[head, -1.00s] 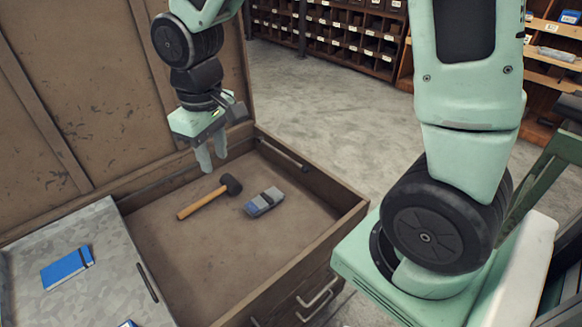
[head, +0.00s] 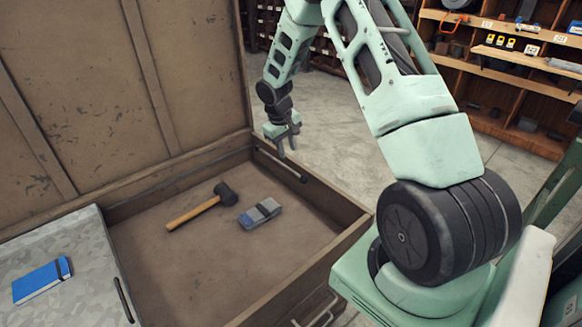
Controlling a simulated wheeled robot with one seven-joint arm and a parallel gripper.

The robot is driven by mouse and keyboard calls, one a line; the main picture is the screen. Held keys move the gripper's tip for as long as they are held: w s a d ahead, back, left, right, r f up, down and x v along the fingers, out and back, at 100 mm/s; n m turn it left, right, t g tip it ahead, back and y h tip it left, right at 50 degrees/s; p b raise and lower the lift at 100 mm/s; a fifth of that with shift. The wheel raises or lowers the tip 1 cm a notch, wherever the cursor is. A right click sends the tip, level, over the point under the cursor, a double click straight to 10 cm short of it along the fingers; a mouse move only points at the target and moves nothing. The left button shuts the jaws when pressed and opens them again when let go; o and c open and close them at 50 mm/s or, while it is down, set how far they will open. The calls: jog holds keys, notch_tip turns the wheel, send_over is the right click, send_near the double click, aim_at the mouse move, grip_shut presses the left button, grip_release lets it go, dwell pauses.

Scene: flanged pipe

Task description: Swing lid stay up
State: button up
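The lid stay (head: 279,166) is a thin dark rod with a dark knob at its near end. It lies low along the inner face of the chest's right wall, its far end by the back corner near the raised lid (head: 195,75). My gripper (head: 287,151) is above and beside the stay, close to that wall's top edge. Its two fingers point down, look apart and hold nothing. I cannot tell whether a fingertip touches the rod.
The open chest (head: 292,292) holds a wooden-handled mallet (head: 197,210) and a grey-blue block (head: 260,213) on its floor. A grey panel (head: 75,285) with a blue notebook (head: 40,280) covers the left part. Shelving (head: 510,85) stands behind; the floor (head: 340,150) between is clear.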

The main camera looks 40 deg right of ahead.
aim_at(291, 170)
jog(key=f, duration=0.3)
jog(key=d+f, duration=0.1)
jog(key=f, duration=0.5)
jog(key=shift+d+p, duration=0.3)
jog(key=shift+d, duration=0.05)
jog(key=shift+c, duration=0.3)
grip_shut()
